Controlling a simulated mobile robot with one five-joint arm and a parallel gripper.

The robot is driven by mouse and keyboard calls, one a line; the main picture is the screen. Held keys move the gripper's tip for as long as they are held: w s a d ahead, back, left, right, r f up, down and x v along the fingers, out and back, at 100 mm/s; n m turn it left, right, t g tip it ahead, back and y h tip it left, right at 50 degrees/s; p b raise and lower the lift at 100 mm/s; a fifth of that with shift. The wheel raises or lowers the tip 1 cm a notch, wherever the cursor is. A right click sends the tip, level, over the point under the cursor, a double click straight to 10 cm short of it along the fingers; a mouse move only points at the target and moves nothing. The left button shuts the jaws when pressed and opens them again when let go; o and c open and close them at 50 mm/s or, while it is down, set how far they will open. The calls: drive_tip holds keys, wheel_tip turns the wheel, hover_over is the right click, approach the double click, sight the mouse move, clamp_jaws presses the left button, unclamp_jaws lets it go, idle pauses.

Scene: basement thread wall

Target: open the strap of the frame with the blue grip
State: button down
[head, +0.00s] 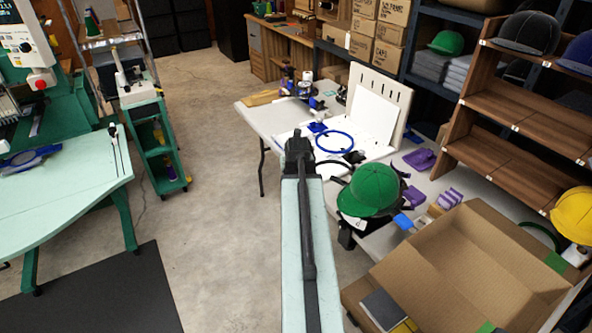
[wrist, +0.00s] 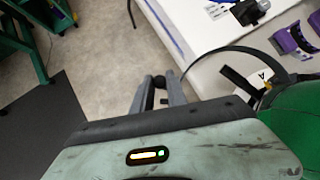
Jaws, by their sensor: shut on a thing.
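A green cap (head: 368,188) sits on a dark cap frame at the near edge of the white table; it also shows in the wrist view (wrist: 298,125). A small blue piece (head: 403,221), which looks like the blue grip, is just right of the cap. A thin black strap (wrist: 222,53) arches out from the frame, standing away from the cap, with its left end at my fingers. My gripper (head: 298,147) is left of the cap, and in the wrist view (wrist: 161,92) its fingers close on something dark that appears to be the strap's end. The exact contact is partly hidden.
The white table (head: 262,118) holds a blue hoop (head: 334,141), purple parts (head: 420,158) and a white slotted board (head: 378,100). An open cardboard box (head: 455,265) and a wooden shelf (head: 520,110) with caps stand at right. The floor to the left is clear up to the green cart (head: 158,140).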

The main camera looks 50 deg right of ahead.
drive_tip(key=shift+d, duration=0.15)
drive_tip(key=c, duration=1.3)
unclamp_jaws()
drive_tip(key=p+v, duration=0.6)
drive_tip(key=v, duration=0.1)
drive_tip(key=shift+s+r, duration=0.1)
drive_tip(key=shift+r, duration=0.25)
